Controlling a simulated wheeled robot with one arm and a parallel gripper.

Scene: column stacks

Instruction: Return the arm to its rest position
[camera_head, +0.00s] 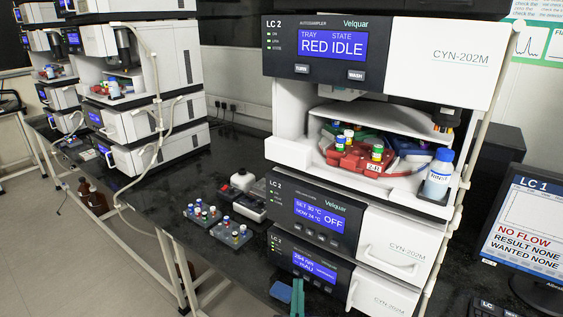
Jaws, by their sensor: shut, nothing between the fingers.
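My gripper (297,284) shows only as narrow teal fingertips standing up at the bottom edge of the view, in front of the lowest LC 2 module. The fingers are together and hold nothing. The rest of my arm is out of the frame. The fingertips are close to the module's lower front in the picture; I cannot tell whether they touch it.
The LC 2 stack (390,50) stands on the dark bench with a red vial tray (352,162) and a rinse bottle (438,175) inside. Two vial racks (203,216) (231,233) lie left. A monitor (525,235) stands right. Bare bench (165,205) shows left.

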